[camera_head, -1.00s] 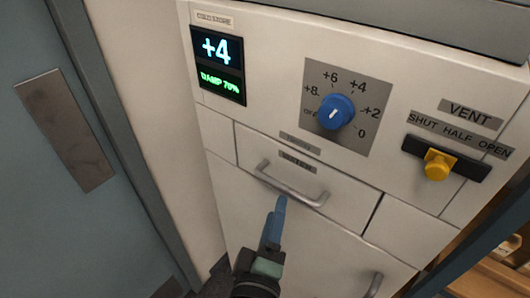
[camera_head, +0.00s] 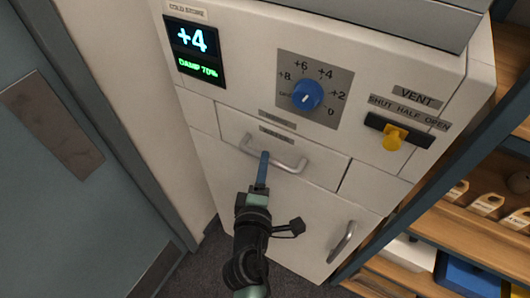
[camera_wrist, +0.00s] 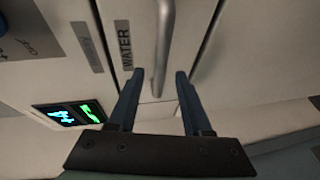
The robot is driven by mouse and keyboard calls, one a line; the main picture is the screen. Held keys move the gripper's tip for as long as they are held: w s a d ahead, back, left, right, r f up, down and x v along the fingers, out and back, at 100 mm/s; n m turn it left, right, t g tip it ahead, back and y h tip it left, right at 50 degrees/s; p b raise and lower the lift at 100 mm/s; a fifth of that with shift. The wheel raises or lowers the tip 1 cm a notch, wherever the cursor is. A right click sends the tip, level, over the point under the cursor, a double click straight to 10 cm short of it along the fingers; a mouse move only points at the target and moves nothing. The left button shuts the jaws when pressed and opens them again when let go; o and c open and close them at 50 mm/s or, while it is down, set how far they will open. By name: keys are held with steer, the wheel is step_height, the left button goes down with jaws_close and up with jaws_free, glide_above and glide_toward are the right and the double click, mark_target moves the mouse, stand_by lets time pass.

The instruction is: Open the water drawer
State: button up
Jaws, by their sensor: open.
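The water drawer (camera_head: 318,165) is a white front panel in the cabinet, shut flush, with a small label that reads WATER in the wrist view (camera_wrist: 124,45). Its grey bar handle (camera_head: 290,167) also shows in the wrist view (camera_wrist: 164,50). My gripper (camera_head: 264,156) is at the left part of the handle in the head view. In the wrist view my gripper (camera_wrist: 157,76) is open, with one blue finger on each side of the handle's end. The fingers look apart from the bar; exact depth is hard to tell.
Above the drawer are a blue dial (camera_head: 307,95) and a display (camera_head: 195,52) reading +4. A yellow vent slider (camera_head: 394,137) is at right. A lower door handle (camera_head: 342,242) is below. Shelves with goods (camera_head: 470,225) stand at right, a grey-blue door (camera_head: 60,190) at left.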

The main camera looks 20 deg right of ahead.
steer(key=shift+x, duration=2)
jaws_close()
